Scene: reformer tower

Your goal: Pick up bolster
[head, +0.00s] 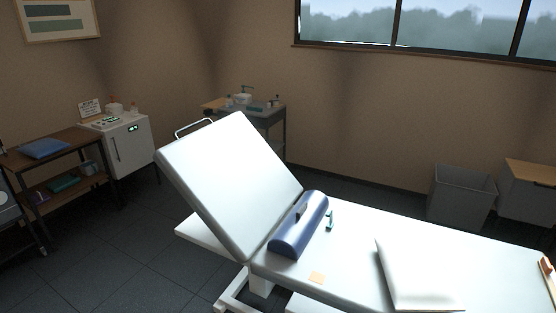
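The bolster (299,226) is a dark blue half-round cushion. It lies across the white treatment table (346,237), close to the foot of the raised backrest (229,178). A dark item rests on top of the bolster or is part of it; I cannot tell which. Neither of my grippers shows in the head view.
A white pillow (415,273) lies on the flat part of the table, right of the bolster. A trolley, white cabinet (128,146) and wooden shelf (62,161) stand behind. Dark floor is clear at left.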

